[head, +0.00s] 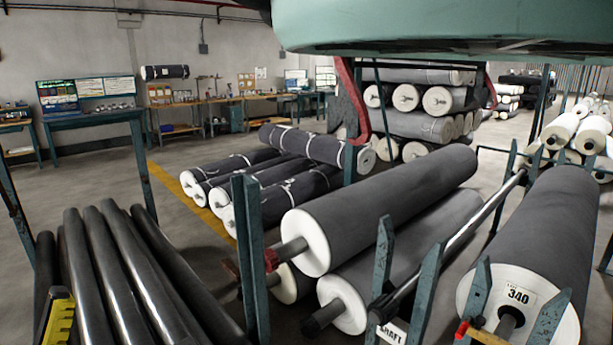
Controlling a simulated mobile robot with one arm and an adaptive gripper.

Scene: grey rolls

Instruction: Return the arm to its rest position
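My gripper and my arm do not show clearly in the head view, so I cannot see the arm's pose. Large grey rolls with white ends lie on a teal rack in the foreground. One upper grey roll (400,205) lies over a lower grey roll (395,262). Another grey roll (550,235) at the right bears a tag (518,296) reading 340.
Dark bars (120,270) fill the lower left. A large teal shape (430,22) hangs across the top. Wrapped rolls (290,190) lie on the floor mid-view. Workbenches (95,117) line the back wall. Open floor (130,180) lies at left, beside a yellow line (178,192).

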